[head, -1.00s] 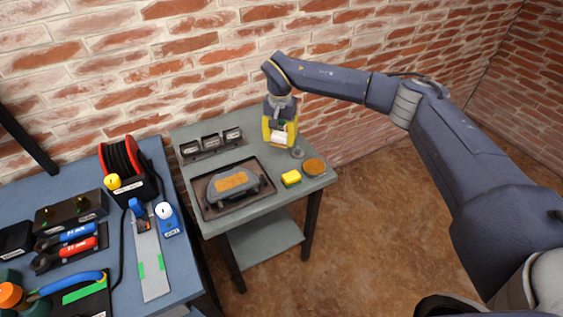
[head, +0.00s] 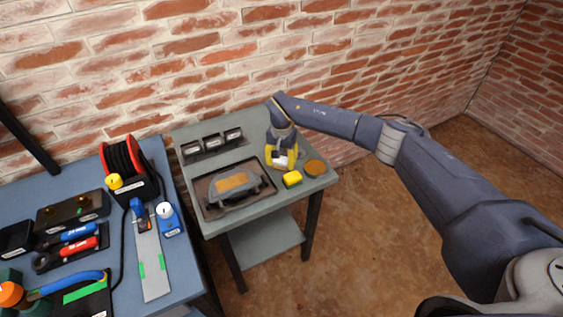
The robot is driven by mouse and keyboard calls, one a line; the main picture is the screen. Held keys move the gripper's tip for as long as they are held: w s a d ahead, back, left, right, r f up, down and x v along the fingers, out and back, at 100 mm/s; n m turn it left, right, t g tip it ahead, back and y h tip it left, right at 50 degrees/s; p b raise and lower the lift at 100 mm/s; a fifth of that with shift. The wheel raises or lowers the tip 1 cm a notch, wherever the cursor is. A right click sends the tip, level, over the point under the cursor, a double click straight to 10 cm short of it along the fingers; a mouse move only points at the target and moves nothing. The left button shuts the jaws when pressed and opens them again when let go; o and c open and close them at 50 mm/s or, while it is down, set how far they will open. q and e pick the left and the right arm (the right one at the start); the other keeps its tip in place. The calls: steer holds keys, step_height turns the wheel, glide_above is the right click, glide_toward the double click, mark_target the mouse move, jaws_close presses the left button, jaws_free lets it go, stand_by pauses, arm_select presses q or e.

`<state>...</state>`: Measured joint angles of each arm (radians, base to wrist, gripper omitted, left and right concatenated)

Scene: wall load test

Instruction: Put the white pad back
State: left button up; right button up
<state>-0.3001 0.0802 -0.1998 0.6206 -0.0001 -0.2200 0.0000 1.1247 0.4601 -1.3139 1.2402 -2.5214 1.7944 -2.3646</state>
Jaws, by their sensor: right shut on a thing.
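My right gripper (head: 281,160), with yellow fingers, reaches down over the right part of the small grey-green table. It is shut on the white pad (head: 283,162), which shows as a small white patch between the fingers. The fingers hide most of the pad, and I cannot tell whether it touches the tabletop. A black rack (head: 212,153) with several labelled slots stands at the back left of this table. My left gripper is not in view.
A dark tray (head: 205,210) holds a grey tool with a brown top (head: 232,183). A blue bench (head: 185,270) with tools stands left.

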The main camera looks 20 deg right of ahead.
mark_target(281, 159)
steer(key=shift+f, duration=0.3)
steer(key=o, duration=1.5)
steer(key=shift+c, duration=0.2)
steer(key=shift+r, duration=0.1)
step_height(281, 159, up, 12)
